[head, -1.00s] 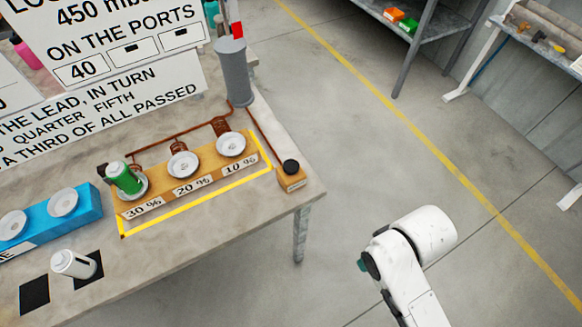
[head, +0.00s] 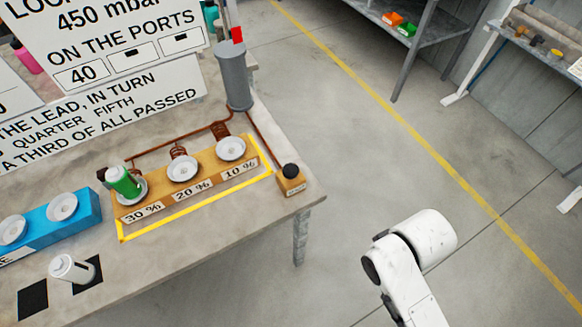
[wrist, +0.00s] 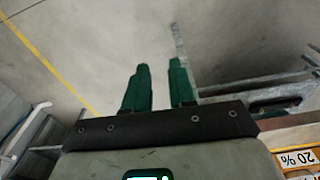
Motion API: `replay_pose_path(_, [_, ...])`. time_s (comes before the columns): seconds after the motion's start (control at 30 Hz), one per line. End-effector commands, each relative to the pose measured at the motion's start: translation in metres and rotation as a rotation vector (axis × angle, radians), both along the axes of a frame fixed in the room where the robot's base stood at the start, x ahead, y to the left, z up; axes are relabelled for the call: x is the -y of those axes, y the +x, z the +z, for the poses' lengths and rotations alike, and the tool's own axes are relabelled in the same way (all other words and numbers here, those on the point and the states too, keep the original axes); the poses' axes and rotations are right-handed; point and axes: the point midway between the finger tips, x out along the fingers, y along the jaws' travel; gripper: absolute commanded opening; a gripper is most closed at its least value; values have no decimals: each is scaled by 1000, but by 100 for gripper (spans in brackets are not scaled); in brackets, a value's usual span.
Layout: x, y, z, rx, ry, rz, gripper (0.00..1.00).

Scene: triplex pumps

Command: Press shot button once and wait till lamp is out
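A small wooden box with a black round button (head: 290,171) on top stands at the right corner of the table, beside the yellow-outlined wooden block; its front label is too small to read. I cannot make out which part is the lamp, or whether it is lit. My gripper (wrist: 160,66) shows in the wrist view with two green fingers apart and nothing between them. The wrist view looks over the floor, and the button is not seen there. In the head view only my white arm shows, off the table to the right of the button.
The wooden block (head: 192,190) bears white dishes marked 30 %, 20 % and 10 %, with a green bottle (head: 124,182) on the 30 % one. A grey cylinder (head: 235,75) stands behind. A white bottle (head: 72,268) and a blue block (head: 84,206) are left.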

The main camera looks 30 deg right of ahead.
Motion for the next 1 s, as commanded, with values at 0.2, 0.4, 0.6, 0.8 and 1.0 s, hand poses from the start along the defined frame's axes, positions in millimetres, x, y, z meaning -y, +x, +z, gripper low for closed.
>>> replay_pose_path(0.2, [0,0,0,0,0,0,3])
replay_pose_path(0.4, [0,0,0,0,0,0,0])
replay_pose_path(0.6, [0,0,0,0,0,0,0])
replay_pose_path(0.8, [0,0,0,0,0,0,0])
replay_pose_path(1.0, [0,0,0,0,0,0,0])
